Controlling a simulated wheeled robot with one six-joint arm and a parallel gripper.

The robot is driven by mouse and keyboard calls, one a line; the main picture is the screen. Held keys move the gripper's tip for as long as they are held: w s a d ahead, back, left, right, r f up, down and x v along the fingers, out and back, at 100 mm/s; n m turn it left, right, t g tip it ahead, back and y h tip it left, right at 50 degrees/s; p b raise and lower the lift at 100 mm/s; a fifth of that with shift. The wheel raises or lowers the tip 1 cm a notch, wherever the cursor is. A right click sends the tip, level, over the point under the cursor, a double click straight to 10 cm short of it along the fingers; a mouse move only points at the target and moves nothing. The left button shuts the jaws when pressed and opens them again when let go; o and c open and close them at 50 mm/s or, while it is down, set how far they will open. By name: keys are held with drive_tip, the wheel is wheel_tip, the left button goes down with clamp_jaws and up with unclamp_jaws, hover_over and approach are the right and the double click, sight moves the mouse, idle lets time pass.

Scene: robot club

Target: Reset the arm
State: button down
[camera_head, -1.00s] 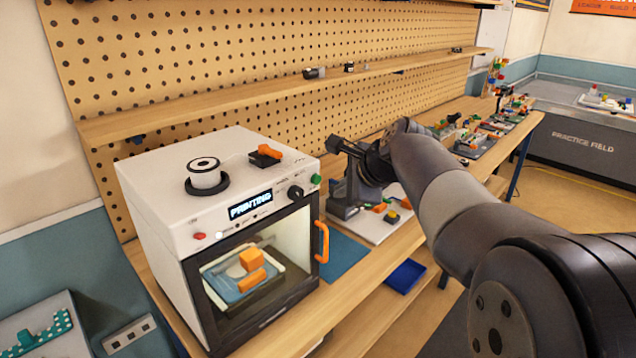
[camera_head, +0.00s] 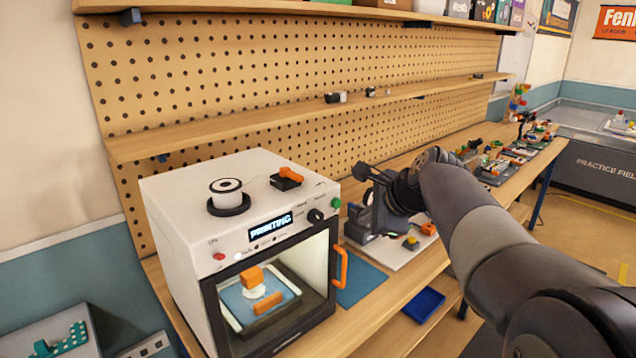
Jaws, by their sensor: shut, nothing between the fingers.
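My arm reaches in from the lower right, over the workbench. My gripper (camera_head: 362,173) is at its far end, pointing left, just right of the white 3D printer. It is shut and holds nothing. It hangs above the bench near a grey device standing on a white board. The arm hides part of the bench behind it.
The white printer (camera_head: 190,206) has a "PRINTING" display, a closed glass door with an orange handle (camera_head: 341,266) and orange parts inside. A pegboard (camera_head: 270,70) with a shelf (camera_head: 250,117) stands behind. A blue tray (camera_head: 423,304) sits on the lower shelf. Several small parts crowd the far bench.

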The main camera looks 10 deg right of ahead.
drive_tip(key=s+d+b, duration=0.2)
drive_tip(key=s+b, duration=0.1)
drive_tip(key=shift+s+d, duration=0.3)
idle(0.3)
